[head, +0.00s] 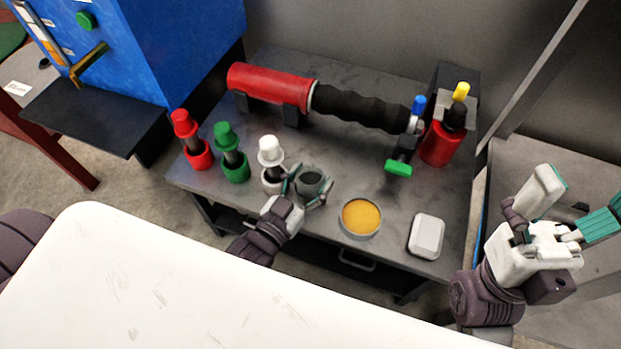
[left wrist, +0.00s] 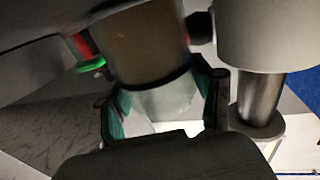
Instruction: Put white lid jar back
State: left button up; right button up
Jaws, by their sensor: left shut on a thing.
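A slim upright piece with a white lid (head: 270,150), probably the white lid jar, stands on the grey bench in a pale round base (head: 271,181). My left gripper (head: 308,188) is just right of it, shut on a grey round cup with a dark top (head: 312,178). In the left wrist view the green-padded fingers (left wrist: 160,115) clasp a pale band below a brown cylinder (left wrist: 145,45). The large pale lid (left wrist: 265,35) is close on the right there. Whether the cup touches the bench is hidden. My right gripper (head: 580,195) is open and empty at the right.
Red-lid (head: 185,122) and green-lid (head: 226,135) pieces stand left in the row. A yellow-filled dish (head: 361,217) and a white box (head: 427,236) lie right. A red-and-black tool (head: 270,86) lies behind. A white surface (head: 150,285) fills the front.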

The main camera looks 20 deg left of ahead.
pick_arm(q)
jog(key=o, duration=1.3)
jog(key=shift+f, duration=0.1)
